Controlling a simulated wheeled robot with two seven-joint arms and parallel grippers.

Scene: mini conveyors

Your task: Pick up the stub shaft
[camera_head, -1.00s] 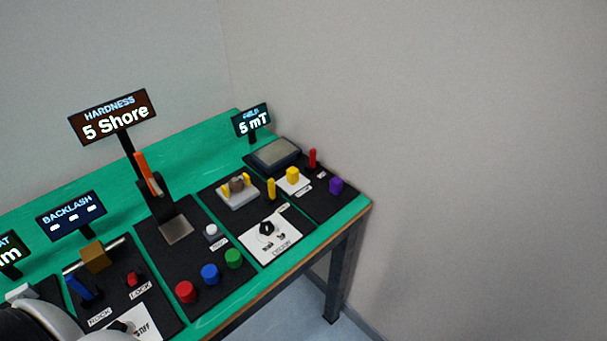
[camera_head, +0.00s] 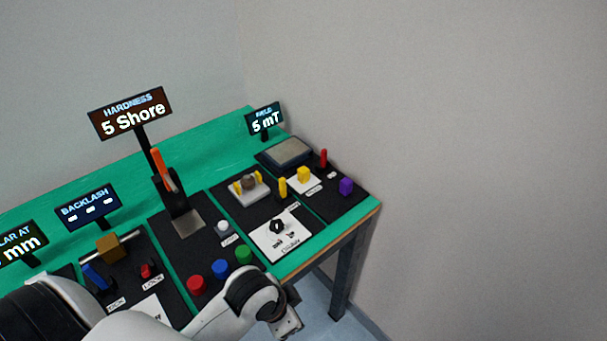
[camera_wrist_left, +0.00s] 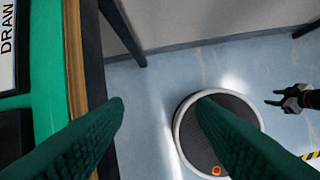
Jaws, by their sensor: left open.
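I cannot make out a stub shaft for sure in either view. A short brown-grey round piece (camera_head: 249,182) sits between yellow jaws on a white block on the bench. My left arm reaches in from the bottom left of the head view, with its wrist off the bench's front edge. In the left wrist view my left gripper (camera_wrist_left: 160,103) shows two green fingers wide apart with nothing between them, above the floor beside the bench. A small dark gripper with green tips, likely my right gripper (camera_wrist_left: 280,98), shows at the right; its opening is too small to judge.
The green bench (camera_head: 135,180) holds several black panels. Red (camera_head: 196,285), blue (camera_head: 220,268) and green (camera_head: 243,256) buttons lie near the front edge. An orange lever (camera_head: 163,168) and upright display signs (camera_head: 131,113) stand behind. Floor right of the bench is free.

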